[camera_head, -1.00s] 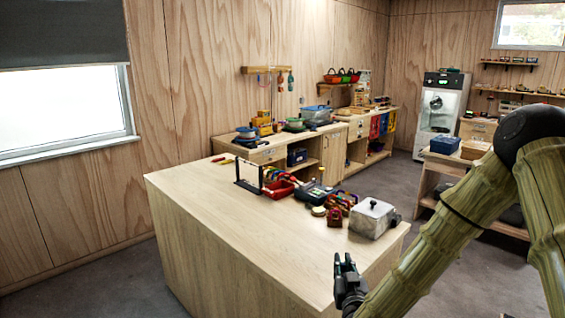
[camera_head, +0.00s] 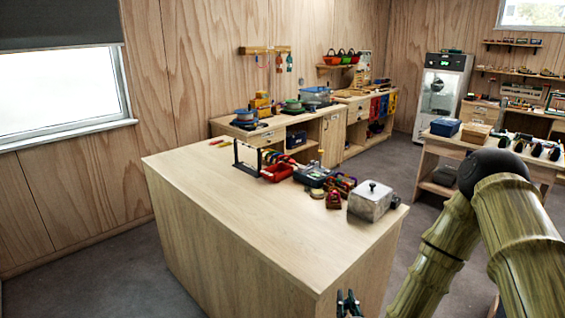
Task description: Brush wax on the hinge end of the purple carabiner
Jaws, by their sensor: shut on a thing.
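My gripper (camera_head: 349,304) is at the bottom edge of the head view, in front of the near right part of the wooden bench. Only its dark and teal fingertips show. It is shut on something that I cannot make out. I cannot pick out the purple carabiner, the brush or the wax with certainty. Small coloured gear (camera_head: 340,184) stands on the bench's far side, too small to tell apart. A thin black frame (camera_head: 246,160) stands at the left of that gear.
The bench top (camera_head: 240,205) is bare across its near and left parts. A red bin (camera_head: 277,173) and a grey metal box with a lid (camera_head: 370,202) stand along its far side. A side table (camera_head: 440,147) is at the right. Grey floor lies between them.

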